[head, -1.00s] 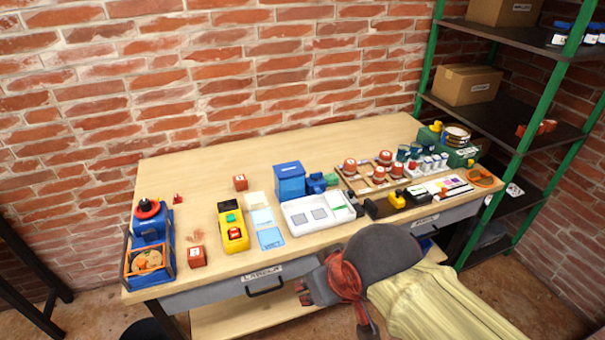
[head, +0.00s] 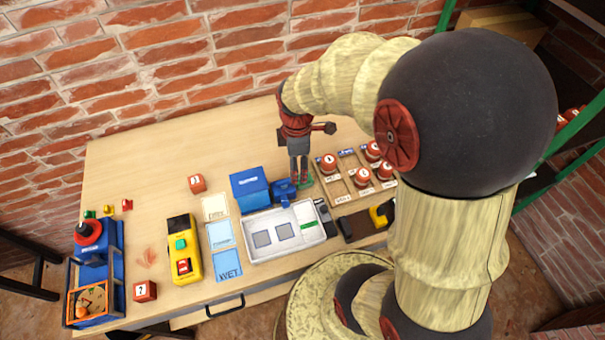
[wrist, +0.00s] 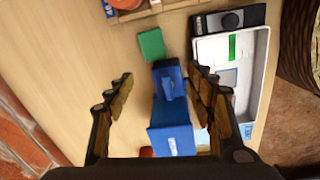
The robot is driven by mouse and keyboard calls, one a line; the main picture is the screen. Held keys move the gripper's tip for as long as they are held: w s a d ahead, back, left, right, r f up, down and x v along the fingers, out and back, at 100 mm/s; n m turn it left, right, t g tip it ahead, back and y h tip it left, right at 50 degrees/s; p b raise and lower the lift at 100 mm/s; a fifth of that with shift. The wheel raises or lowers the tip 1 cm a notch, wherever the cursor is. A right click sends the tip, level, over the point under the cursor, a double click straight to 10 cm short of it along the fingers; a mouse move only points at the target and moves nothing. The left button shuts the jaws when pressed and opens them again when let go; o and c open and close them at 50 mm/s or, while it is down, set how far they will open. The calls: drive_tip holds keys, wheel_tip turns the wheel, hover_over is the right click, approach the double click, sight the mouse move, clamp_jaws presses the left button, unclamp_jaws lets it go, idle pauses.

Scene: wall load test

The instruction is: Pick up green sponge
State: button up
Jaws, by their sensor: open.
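The green sponge (wrist: 151,44) lies flat on the wooden table in the wrist view, just beyond a small blue device. In the head view only a green sliver of it (head: 309,180) shows beside my gripper (head: 299,172), which hides the rest. My gripper points down at the table. In the wrist view my gripper (wrist: 160,76) has its fingers spread wide with nothing held. The blue device (wrist: 168,80) shows between the fingers, and the sponge lies beyond the fingertips. The gap in height above the sponge is hard to tell.
A blue box (head: 250,190) and the blue device stand close to the sponge on the left. A white tray (head: 262,256) lies in front. A wooden rack (head: 345,192) with red-topped items is at right. Brick wall stands behind; the back left table is clear.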

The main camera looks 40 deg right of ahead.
drive_tip(key=shift+w+d+f+n+g+p, duration=0.15)
drive_tip(key=shift+d+f+n+p, duration=0.15)
drive_tip(key=shift+d+f+n, duration=0.2)
drive_tip(key=shift+w+d+f+n+g+p, duration=0.15)
drive_tip(key=shift+d+f+n+p, duration=0.1)
drive_tip(key=shift+d+f+n, duration=0.25)
drive_tip(key=shift+d+f, duration=0.2)
drive_tip(key=shift+f, duration=0.25)
drive_tip(key=f+b, duration=0.1)
drive_tip(key=f, duration=0.1)
drive_tip(key=f+b, duration=0.1)
drive_tip(key=f, duration=0.2)
drive_tip(key=f+b, duration=0.1)
drive_tip(key=f, duration=0.2)
drive_tip(key=shift+w+d+f, duration=0.1)
drive_tip(key=shift+d, duration=0.2)
drive_tip(key=shift+c, duration=1.4)
drive_tip(key=c, duration=0.8)
